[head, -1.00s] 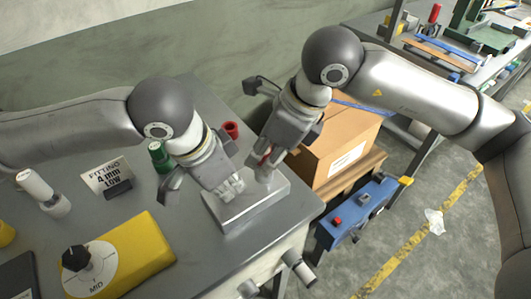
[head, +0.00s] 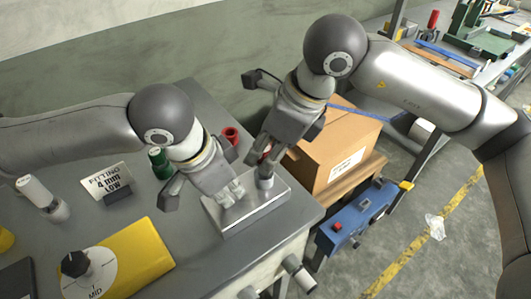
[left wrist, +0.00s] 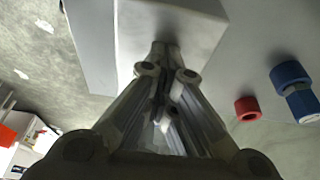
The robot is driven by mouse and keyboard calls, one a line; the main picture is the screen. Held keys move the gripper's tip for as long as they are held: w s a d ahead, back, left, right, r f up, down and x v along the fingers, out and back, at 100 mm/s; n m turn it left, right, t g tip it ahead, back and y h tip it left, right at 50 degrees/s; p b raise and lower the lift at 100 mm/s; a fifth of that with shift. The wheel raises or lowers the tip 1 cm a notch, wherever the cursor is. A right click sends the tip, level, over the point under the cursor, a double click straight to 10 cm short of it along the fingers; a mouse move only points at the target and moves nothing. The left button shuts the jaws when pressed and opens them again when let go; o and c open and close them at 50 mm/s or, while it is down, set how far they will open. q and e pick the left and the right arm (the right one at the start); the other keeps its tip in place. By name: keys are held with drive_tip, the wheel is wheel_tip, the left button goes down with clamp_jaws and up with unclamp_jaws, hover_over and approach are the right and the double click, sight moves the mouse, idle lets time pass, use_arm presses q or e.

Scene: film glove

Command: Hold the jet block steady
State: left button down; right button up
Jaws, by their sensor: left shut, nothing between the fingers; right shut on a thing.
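The jet block (head: 262,205), a pale grey metal block, lies on the bench near its right corner in the head view. My left gripper (head: 232,195) is shut and empty, its fingertips at the block's top left part. In the left wrist view the shut fingers (left wrist: 165,60) meet the block (left wrist: 165,18), seemingly touching it. My right gripper (head: 264,153) is shut on a small tool or part with a red band, above the block's far side. A short grey cylinder (head: 265,178) shows below it, at the block's top; whether it is joined to the held thing is unclear.
On the bench are a red cup (head: 231,134), a green bottle (head: 160,163), a fitting card (head: 107,181), a white-capped bottle (head: 40,192) and a yellow dial box (head: 130,255).

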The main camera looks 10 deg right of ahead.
use_arm(q)
drive_tip(key=shift+s+f, duration=0.2)
drive_tip(key=shift+f, duration=0.15)
use_arm(e)
drive_tip(key=shift+r, duration=1.25)
drive_tip(key=shift+r, duration=1.5)
use_arm(q)
drive_tip(key=shift+w+r, duration=0.25)
drive_tip(key=shift+r, duration=0.65)
use_arm(e)
drive_tip(key=shift+w, duration=0.1)
use_arm(q)
drive_tip(key=shift+r, duration=1.85)
drive_tip(key=shift+r, duration=0.15)
wheel_tip(320, 180, up, 3)
drive_tip(key=shift+f, duration=0.15)
